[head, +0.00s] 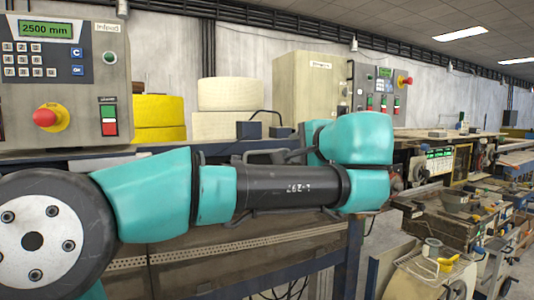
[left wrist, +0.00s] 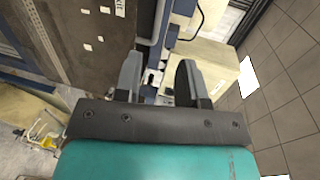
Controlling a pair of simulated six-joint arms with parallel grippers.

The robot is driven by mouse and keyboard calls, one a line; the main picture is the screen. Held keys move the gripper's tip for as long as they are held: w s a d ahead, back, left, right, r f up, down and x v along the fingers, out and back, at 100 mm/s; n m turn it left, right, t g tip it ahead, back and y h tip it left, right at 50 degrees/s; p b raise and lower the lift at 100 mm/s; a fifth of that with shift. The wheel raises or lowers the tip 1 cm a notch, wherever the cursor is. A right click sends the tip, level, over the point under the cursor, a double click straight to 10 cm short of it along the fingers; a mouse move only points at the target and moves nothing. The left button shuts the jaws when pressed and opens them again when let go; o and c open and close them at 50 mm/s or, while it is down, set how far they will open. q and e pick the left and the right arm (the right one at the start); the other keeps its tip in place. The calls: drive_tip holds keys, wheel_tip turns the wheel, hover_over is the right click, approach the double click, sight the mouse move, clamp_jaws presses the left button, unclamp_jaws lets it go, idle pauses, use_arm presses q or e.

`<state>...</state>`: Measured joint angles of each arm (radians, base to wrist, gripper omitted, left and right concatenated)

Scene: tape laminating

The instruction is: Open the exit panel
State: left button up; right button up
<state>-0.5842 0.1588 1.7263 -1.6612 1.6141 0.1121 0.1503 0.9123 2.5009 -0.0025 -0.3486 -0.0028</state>
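My left arm crosses the head view from the left, with its teal wrist end at the middle right. The fingers of the left gripper cannot be made out there. In the left wrist view the left gripper (left wrist: 160,68) has its two dark fingers apart, with nothing held between them. Machine parts and a beige box show beyond the fingers. I cannot tell for sure which surface is the exit panel. A brown panel with small white labels (left wrist: 85,35) fills the upper left of the left wrist view. My right gripper is in neither view.
A control box (head: 65,75) reading "2500 mm" with a red knob stands at the left. Yellow (head: 158,112) and cream (head: 225,105) rolls stand behind my arm. A beige cabinet (head: 297,85) is at the middle back. Cluttered benches (head: 450,215) line the right.

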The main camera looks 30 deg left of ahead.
sight(268, 152)
use_arm(q)
drive_tip(key=x, duration=1.6)
drive_tip(key=shift+a, duration=0.1)
drive_tip(key=shift+c, duration=0.2)
clamp_jaws()
